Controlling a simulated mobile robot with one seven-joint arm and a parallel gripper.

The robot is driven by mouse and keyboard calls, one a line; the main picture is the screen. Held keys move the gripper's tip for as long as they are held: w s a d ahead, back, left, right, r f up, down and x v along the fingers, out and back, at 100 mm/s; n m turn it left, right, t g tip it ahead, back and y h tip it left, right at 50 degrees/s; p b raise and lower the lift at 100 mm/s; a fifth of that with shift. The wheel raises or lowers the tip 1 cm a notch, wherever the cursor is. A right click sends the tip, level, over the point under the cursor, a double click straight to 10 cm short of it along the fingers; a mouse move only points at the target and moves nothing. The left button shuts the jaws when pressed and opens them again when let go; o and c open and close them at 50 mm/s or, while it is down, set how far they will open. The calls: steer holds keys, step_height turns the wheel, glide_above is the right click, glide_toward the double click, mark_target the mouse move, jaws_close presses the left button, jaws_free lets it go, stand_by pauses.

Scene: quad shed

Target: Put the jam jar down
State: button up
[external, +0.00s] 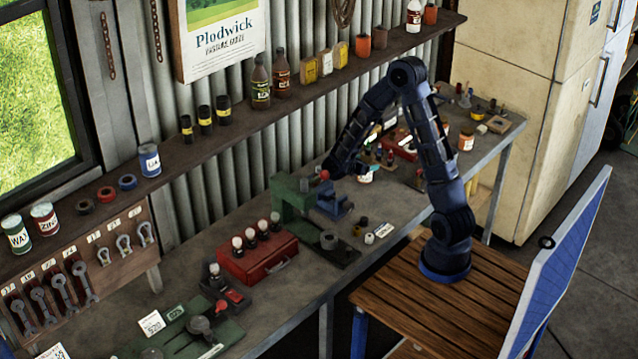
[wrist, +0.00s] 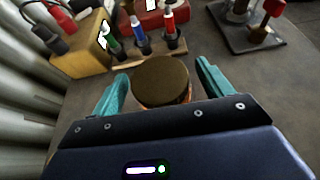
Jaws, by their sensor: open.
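The jam jar (wrist: 160,82) shows in the wrist view as a round brown lid with a little orange glass below it. It is between the two teal fingers of my open gripper (wrist: 162,70), with a gap visible on each side. My gripper's palm hides its lower part. In the external view the jar (external: 365,175), with a pale label, appears to stand upright on the workbench (external: 395,200). My arm reaches down to it from the left side, and my wrist partly hides the fingers there.
A rack of screwdrivers (wrist: 143,48) stands just beyond the jar, with a yellow box (wrist: 82,55) to its left and a red toolbox (wrist: 150,14) behind. A dark stand with a red knob (wrist: 255,30) is at the right.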

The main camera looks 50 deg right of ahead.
steer(key=c, duration=1.6)
steer(key=shift+o, duration=0.2)
steer(key=shift+r, duration=0.1)
step_height(320, 180, up, 20)
